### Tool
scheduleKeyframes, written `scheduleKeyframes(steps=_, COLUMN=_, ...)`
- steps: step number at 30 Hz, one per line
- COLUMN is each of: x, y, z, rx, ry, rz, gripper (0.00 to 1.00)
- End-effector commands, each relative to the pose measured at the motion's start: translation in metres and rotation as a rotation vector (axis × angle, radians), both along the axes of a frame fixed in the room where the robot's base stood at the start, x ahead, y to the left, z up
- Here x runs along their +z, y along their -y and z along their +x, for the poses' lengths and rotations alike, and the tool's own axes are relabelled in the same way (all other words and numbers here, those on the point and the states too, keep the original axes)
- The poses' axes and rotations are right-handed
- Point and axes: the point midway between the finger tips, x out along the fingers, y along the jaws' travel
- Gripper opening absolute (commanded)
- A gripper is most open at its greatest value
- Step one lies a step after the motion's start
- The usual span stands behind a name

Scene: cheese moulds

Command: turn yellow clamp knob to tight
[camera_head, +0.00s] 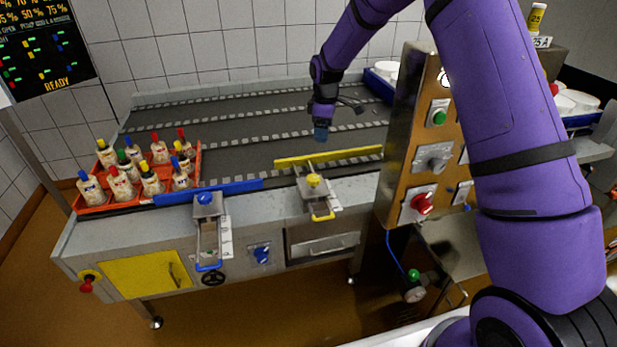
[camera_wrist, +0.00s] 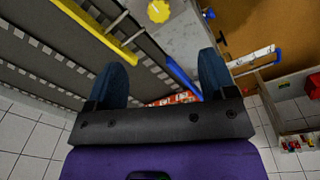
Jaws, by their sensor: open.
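The yellow clamp knob (camera_head: 314,180) sits on a metal clamp bracket at the front edge of the conveyor table, below the yellow guide rail (camera_head: 330,156). In the wrist view the knob (camera_wrist: 158,11) shows at the top, beyond the fingertips. My gripper (camera_head: 321,133) hangs above the belts, behind the yellow rail and apart from the knob. In the wrist view my gripper (camera_wrist: 164,75) has two blue fingers spread wide, with nothing between them. Marks for tight or loose on the knob are too small to read.
A blue clamp knob (camera_head: 205,198) and blue rail (camera_head: 222,191) stand to the left. A red crate (camera_head: 198,160) of several bottles is at the far left. A tall control panel (camera_head: 405,150) with knobs rises right of the yellow clamp. The belts (camera_head: 240,125) are mostly clear.

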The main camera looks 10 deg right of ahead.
Motion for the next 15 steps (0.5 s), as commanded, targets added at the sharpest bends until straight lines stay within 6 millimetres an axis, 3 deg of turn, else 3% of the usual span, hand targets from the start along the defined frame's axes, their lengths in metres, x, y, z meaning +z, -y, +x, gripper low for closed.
scheduleKeyframes(steps=1, x=-0.023, y=-0.002, z=0.007, rx=0.028, ry=-0.016, rz=0.000, gripper=0.77)
scheduleKeyframes(steps=6, x=-0.074, y=-0.008, z=0.023, rx=0.110, ry=-0.046, rz=-0.001, gripper=0.77)
scheduleKeyframes(steps=9, x=-0.091, y=-0.010, z=0.027, rx=0.138, ry=-0.054, rz=0.000, gripper=0.77)
scheduleKeyframes(steps=15, x=-0.107, y=-0.011, z=0.029, rx=0.155, ry=-0.060, rz=0.001, gripper=0.77)
